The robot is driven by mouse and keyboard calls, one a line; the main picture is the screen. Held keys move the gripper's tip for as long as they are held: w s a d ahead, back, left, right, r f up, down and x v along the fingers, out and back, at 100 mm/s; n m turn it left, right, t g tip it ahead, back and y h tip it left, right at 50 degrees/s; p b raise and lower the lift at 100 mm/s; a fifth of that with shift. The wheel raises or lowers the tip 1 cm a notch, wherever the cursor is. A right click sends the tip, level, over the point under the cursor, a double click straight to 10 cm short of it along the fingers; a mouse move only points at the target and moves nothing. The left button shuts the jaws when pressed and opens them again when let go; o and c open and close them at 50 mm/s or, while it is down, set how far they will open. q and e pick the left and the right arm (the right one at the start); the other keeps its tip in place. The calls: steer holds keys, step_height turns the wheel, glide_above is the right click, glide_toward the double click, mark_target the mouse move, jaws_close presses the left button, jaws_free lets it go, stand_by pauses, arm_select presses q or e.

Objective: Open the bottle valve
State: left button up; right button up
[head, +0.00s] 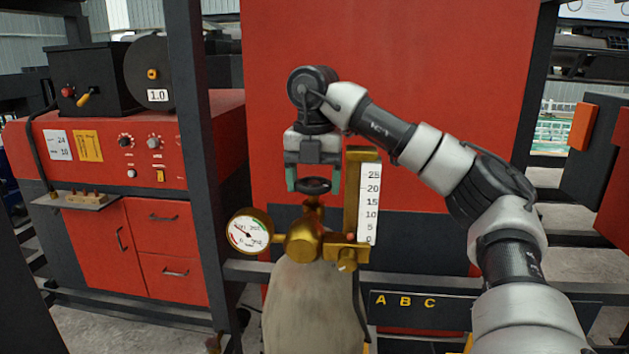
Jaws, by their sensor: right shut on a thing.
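A pale grey gas bottle (312,308) stands upright at the bottom middle of the head view. A brass valve body (303,240) sits on its top, with a dark round handwheel (313,185) above it. My right gripper (313,182) points down from above, its two greenish fingers on either side of the handwheel, shut on it. A round pressure gauge (249,231) is on the left of the valve. A flow tube with a scale (370,204) stands on the right. My left gripper is not in view.
A dark upright post (197,150) stands close on the left. A red welding machine (150,160) with a wire spool (150,75) is behind it. A red panel (430,100) is behind the bottle. A dark rail marked A B C (470,306) runs at lower right.

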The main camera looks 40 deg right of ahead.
mark_target(313, 182)
steer(key=n, duration=0.6)
steer(key=shift+a+n, duration=0.1)
steer(key=shift+n, duration=0.2)
stand_by(0.5)
steer(key=o, duration=0.9)
steer(key=shift+r, duration=0.1)
step_height(313, 182, up, 11)
steer(key=shift+f, duration=0.15)
steer(key=shift+f, duration=0.1)
stand_by(0.4)
